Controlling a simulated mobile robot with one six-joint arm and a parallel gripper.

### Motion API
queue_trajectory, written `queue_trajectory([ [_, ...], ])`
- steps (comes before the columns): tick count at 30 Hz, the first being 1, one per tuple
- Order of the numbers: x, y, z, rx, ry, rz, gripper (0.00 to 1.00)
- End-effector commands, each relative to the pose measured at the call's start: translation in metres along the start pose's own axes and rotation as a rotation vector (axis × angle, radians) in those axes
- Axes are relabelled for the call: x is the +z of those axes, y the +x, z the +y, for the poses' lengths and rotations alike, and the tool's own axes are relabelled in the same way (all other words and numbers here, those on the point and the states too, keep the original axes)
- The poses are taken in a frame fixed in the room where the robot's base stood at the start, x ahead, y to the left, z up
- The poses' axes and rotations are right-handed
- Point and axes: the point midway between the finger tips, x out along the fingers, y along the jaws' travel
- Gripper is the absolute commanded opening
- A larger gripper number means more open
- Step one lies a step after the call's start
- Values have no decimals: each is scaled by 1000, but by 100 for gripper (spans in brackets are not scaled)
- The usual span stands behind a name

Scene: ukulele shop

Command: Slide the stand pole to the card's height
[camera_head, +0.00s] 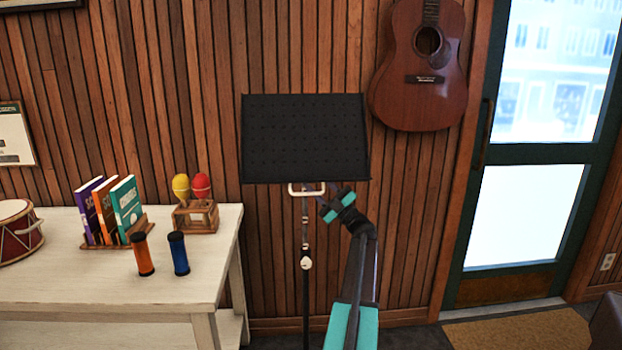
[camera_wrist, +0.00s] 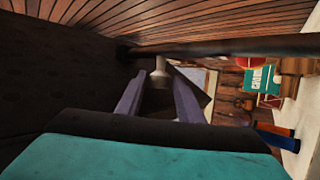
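The music stand has a black perforated desk (camera_head: 305,138) and a thin dark pole (camera_head: 306,310) with a pale collar (camera_head: 306,263). A pale handle-like bracket (camera_head: 291,189) shows under the desk. My gripper (camera_head: 323,207) is just right of the pole, below the desk and close to the bracket's right end. In the wrist view, the fingers (camera_wrist: 158,95) stand apart with a pale fitting (camera_wrist: 160,76) at or between their tips. I cannot tell whether they touch it. A pale printed card (camera_head: 14,140) hangs on the wall at far left; its text is too small to read.
A pale table (camera_head: 110,285) on the left holds a drum (camera_head: 20,232), books (camera_head: 125,208), yellow and red maracas (camera_head: 190,188), and orange and blue shakers (camera_head: 160,254). A guitar (camera_head: 420,95) hangs right of the desk. A green-framed door (camera_head: 530,180) is at right.

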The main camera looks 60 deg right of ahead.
Motion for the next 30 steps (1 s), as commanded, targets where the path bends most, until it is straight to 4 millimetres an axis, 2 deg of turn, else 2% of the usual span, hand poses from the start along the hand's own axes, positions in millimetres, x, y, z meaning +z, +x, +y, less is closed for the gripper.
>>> queue_trajectory([
  [8,0,-25,0,0,-1,-2,34],
  [24,0,-111,0,1,0,-2,34],
  [30,0,-130,0,1,1,-1,34],
])
